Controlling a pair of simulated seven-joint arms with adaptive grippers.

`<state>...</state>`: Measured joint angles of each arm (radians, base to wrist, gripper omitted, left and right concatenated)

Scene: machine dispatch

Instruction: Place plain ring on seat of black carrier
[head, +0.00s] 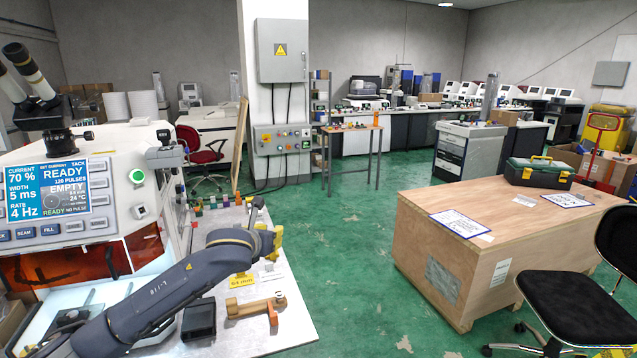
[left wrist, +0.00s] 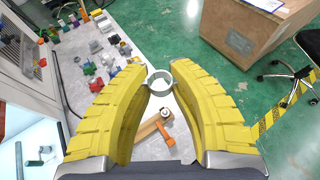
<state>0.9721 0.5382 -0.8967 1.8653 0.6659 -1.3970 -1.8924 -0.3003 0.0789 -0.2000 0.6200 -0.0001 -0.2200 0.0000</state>
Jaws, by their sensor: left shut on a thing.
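The plain ring (left wrist: 160,71) is a grey metal ring between the yellow fingertips in the left wrist view. My left gripper (left wrist: 158,79) is shut on it and holds it above the grey-white bench top. In the head view my left gripper (head: 272,241) shows as yellow fingers over the bench, pointing away; the ring cannot be made out there. A black box-like piece (head: 198,320), which seems to be the black carrier, stands on the bench nearer the head camera. Its seat cannot be made out, and I cannot find it in the left wrist view. My right gripper is not in view.
A wooden fixture with an orange handle (head: 255,307) lies right of the black piece. Several small coloured parts (head: 233,201) stand along the bench's back. A white machine with a screen (head: 80,200) stands left. Green floor separates the bench from a wooden crate (head: 440,240).

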